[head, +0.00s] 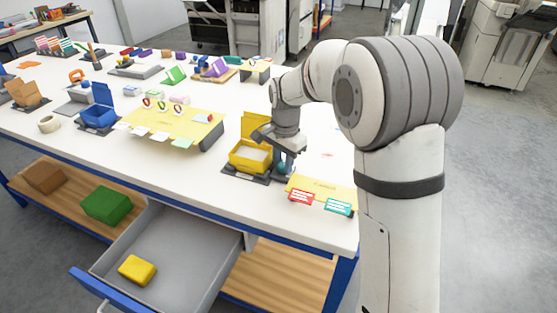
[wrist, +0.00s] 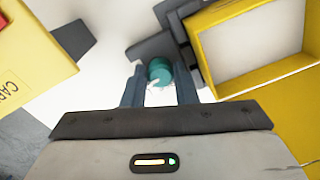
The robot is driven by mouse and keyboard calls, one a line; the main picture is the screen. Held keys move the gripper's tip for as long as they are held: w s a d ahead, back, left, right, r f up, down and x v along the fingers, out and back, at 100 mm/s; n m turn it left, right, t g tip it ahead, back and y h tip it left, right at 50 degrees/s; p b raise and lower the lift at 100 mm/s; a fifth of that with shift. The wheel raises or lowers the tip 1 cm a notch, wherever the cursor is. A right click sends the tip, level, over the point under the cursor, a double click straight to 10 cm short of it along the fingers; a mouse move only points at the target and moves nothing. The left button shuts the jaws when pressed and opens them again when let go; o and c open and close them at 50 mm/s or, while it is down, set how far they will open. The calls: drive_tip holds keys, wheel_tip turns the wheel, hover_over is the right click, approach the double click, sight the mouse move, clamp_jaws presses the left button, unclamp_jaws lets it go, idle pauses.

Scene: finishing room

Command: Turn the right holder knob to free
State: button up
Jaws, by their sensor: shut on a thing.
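The right holder (head: 231,177) is a dark base with a yellow box (head: 240,166) in it, its lid standing open at the back. It also shows in the wrist view (wrist: 203,72) beside the box's yellow rim (wrist: 262,80). The holder knob (wrist: 160,70) is a round teal knob at the holder's side. In the head view my gripper (head: 284,166) is down at the box's right side. In the wrist view its two fingers (wrist: 159,88) are shut on the knob, one on each side. I cannot read any mark showing the knob's setting.
A yellow sheet (head: 318,186) with a red card (head: 301,197) and a teal card (head: 338,207) lies right of my gripper. A blue box (head: 98,117) and a yellow board with cards (head: 180,122) stand left. An open drawer (head: 180,260) juts out below the table's front edge.

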drive_tip(key=n, duration=0.4)
drive_tip(key=shift+w+r+p, duration=0.25)
drive_tip(key=shift+w+p, duration=0.05)
drive_tip(key=n, duration=0.4)
drive_tip(key=shift+n, duration=0.4)
drive_tip(key=n+p, duration=0.1)
drive_tip(key=n, duration=0.3)
drive_tip(key=shift+w+n, duration=0.1)
drive_tip(key=shift+n, duration=1.8)
drive_tip(key=shift+f, duration=0.1)
drive_tip(key=o, duration=0.7)
drive_tip(key=shift+d, duration=0.1)
drive_tip(key=shift+f, duration=0.1)
